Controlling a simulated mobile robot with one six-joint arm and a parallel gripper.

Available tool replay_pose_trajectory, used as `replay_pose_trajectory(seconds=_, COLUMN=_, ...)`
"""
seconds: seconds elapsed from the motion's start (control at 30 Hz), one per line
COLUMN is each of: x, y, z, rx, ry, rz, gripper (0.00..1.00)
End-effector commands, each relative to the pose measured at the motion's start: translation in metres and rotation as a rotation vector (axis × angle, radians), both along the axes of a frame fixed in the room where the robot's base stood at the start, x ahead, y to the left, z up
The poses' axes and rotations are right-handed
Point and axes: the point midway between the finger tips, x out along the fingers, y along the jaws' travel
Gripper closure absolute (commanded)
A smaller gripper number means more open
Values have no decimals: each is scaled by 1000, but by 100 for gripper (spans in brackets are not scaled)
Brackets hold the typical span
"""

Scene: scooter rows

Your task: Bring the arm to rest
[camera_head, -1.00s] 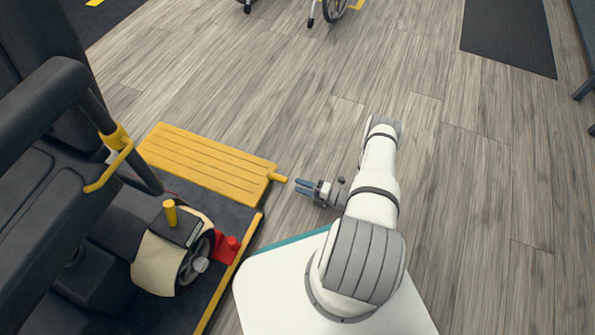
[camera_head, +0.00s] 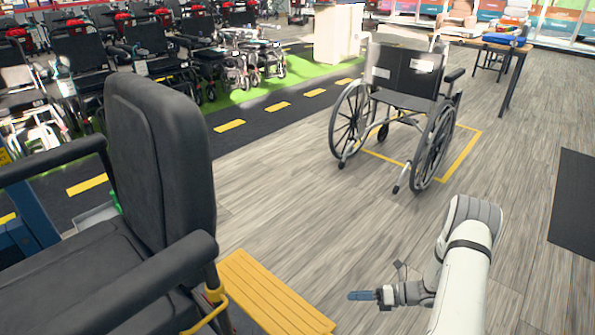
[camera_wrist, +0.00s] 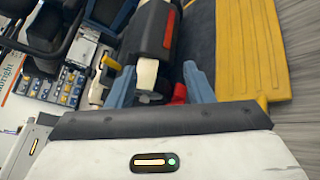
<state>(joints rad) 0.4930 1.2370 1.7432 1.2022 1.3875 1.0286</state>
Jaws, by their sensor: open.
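My gripper (camera_head: 372,295) is at the lower middle of the head view, reached out to the left over the floor at the end of my white arm. Its blue fingers point left, towards the yellow ramp (camera_head: 275,296). In the wrist view my gripper (camera_wrist: 160,88) shows two blue fingers spread apart with nothing held between them. Beyond them are a cream and dark scooter part (camera_wrist: 148,72) and a red piece (camera_wrist: 179,93). I cannot judge how far these are from the fingertips.
A black scooter seat (camera_head: 165,150) stands close on the left, beside the ramp. A wheelchair (camera_head: 400,105) stands ahead inside a yellow floor outline. A dark mat (camera_head: 573,203) lies at the right. Wooden floor (camera_head: 290,205) is clear between seat and wheelchair.

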Motion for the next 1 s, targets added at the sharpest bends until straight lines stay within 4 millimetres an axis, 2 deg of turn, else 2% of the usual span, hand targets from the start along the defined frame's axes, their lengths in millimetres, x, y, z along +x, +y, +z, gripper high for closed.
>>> replay_pose_trajectory(seconds=0.03, x=1, y=4, z=39, rx=-40, ry=-55, rz=56, gripper=53)
replay_pose_trajectory(seconds=0.27, x=-11, y=22, z=150, rx=-203, ry=-293, rz=315, gripper=53)
replay_pose_trajectory(seconds=0.4, x=-25, y=31, z=215, rx=-295, ry=-441, rz=478, gripper=53)
replay_pose_trajectory(seconds=0.7, x=-65, y=46, z=342, rx=-479, ry=-761, rz=832, gripper=53)
replay_pose_trajectory(seconds=1.0, x=-114, y=51, z=453, rx=-644, ry=-1077, rz=1201, gripper=53)
